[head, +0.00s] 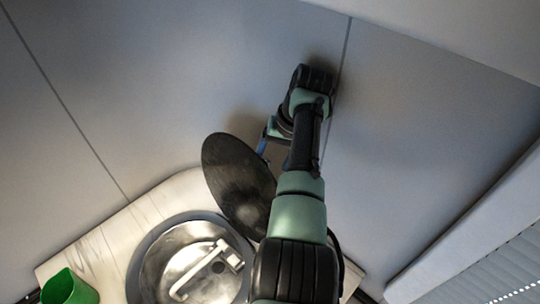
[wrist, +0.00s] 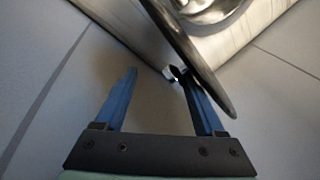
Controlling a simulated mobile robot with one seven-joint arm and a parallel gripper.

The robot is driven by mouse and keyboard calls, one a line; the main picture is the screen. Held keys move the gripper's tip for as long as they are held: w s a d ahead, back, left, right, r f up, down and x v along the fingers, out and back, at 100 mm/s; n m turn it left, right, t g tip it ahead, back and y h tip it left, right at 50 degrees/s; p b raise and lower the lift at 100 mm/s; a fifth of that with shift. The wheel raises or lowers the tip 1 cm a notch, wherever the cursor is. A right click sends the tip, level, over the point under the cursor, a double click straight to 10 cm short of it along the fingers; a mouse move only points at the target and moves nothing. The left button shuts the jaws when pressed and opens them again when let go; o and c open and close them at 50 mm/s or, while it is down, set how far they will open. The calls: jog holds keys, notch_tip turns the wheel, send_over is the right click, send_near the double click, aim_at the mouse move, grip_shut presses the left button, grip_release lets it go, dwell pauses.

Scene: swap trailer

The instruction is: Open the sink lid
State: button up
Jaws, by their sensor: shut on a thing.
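The sink lid (head: 232,178) is a dark round disc. It stands raised and steeply tilted at the right back edge of the round metal sink (head: 190,235), whose bowl is uncovered. My gripper (head: 266,142) is behind the lid, by the wall. In the wrist view, my gripper (wrist: 157,74) has its blue fingers apart, with the right finger against the lid (wrist: 200,75). A small pale piece (wrist: 169,73) shows by that fingertip.
A white faucet (head: 208,268) lies low inside the sink bowl. A green cup (head: 68,289) stands on the pale counter (head: 110,240) at the lower left. Grey wall panels (head: 180,90) rise close behind, and a blind (head: 495,270) is at the lower right.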

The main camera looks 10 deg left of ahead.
jog(key=shift+s+a+f, duration=0.2)
jog(key=shift+s+f, duration=0.05)
jog(key=shift+f, duration=0.1)
jog(key=w+p+v, duration=0.1)
jog(key=p+v, duration=0.9)
jog(key=v, duration=0.3)
jog(key=shift+s+r, duration=0.2)
jog(key=shift+s, duration=0.1)
jog(key=shift+a, duration=0.1)
